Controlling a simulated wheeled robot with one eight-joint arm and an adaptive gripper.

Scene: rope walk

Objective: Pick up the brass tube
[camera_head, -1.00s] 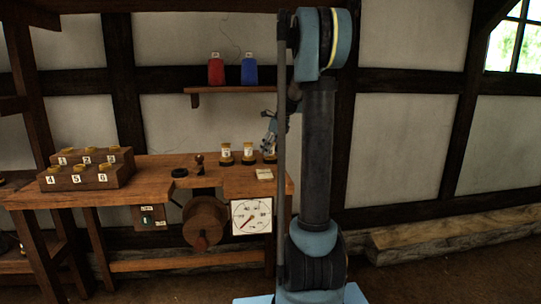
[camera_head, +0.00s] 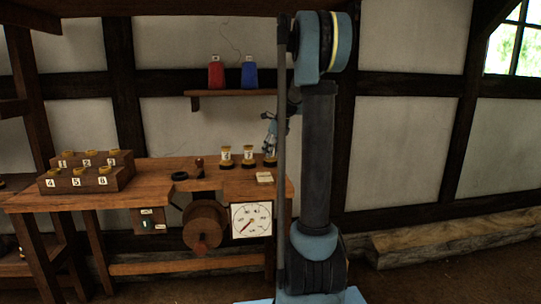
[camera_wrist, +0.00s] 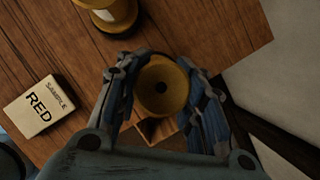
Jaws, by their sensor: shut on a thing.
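The brass tube (camera_wrist: 161,84) appears as a round brass-coloured end with a dark hole, seen from above in the wrist view. My gripper (camera_wrist: 165,104) is shut on it, with a blue-grey finger on each side. Its lower part is hidden. In the head view my gripper (camera_head: 270,140) is small, at the right part of the bench, over the rightmost of three yellow-topped pieces with dark bases. I cannot tell there whether the piece is clear of the bench.
Another yellow piece with a dark base (camera_wrist: 108,14) stands close by. A card reading RED (camera_wrist: 38,106) lies on the wooden bench (camera_head: 140,190).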

